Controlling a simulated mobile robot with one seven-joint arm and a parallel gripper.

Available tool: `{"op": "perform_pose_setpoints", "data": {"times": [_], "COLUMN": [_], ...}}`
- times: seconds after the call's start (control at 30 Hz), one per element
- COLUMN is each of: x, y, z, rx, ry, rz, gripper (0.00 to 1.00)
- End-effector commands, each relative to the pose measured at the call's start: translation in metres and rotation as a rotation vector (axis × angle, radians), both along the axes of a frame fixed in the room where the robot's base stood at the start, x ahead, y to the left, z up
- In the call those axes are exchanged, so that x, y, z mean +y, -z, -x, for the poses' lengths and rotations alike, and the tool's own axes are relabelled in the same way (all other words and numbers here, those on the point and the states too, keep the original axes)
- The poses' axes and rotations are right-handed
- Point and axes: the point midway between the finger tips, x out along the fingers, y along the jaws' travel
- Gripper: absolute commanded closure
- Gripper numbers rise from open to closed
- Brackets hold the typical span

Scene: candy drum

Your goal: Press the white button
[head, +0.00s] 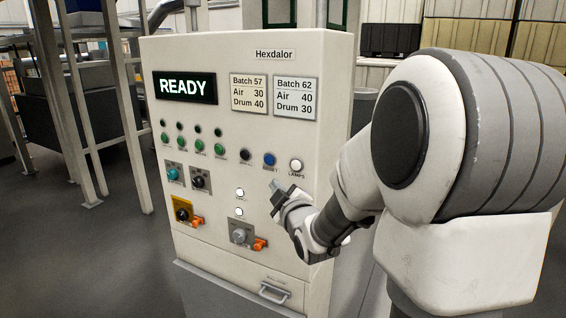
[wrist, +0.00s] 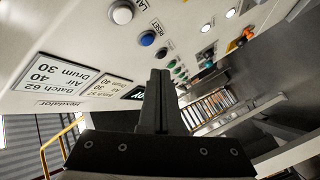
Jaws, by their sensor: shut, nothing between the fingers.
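The white button (head: 296,165) labelled LAMPS is at the right end of a button row on the cream control panel (head: 300,225). In the wrist view, which shows the panel upside down, the white button (wrist: 122,13) is near the top, left of centre. My gripper (head: 276,187) is in front of the panel, below and left of the white button in the head view. In the wrist view my gripper (wrist: 160,75) has its two fingers together with nothing between them. I cannot tell exactly how far the tips are from the panel.
Beside the white button are a blue RESET button (head: 269,159) and a black button (head: 245,154). Two small white lights (head: 240,193) sit lower down. A lit READY display (head: 184,87) is above. Knobs with orange tags, including a grey knob (head: 240,235), are below.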

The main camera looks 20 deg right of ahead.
Motion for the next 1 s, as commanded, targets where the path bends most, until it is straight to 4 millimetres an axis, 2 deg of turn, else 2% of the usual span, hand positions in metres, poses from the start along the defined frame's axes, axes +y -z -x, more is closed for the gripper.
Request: {"op": "perform_pose_setpoints", "data": {"times": [0.43,1.0], "x": [-0.007,-0.062], "y": [-0.001,0.001], "z": [-0.005,-0.049], "rx": [0.0,-0.001], "ry": [0.001,0.001], "rz": [-0.002,-0.003], "gripper": [1.0,1.0]}}
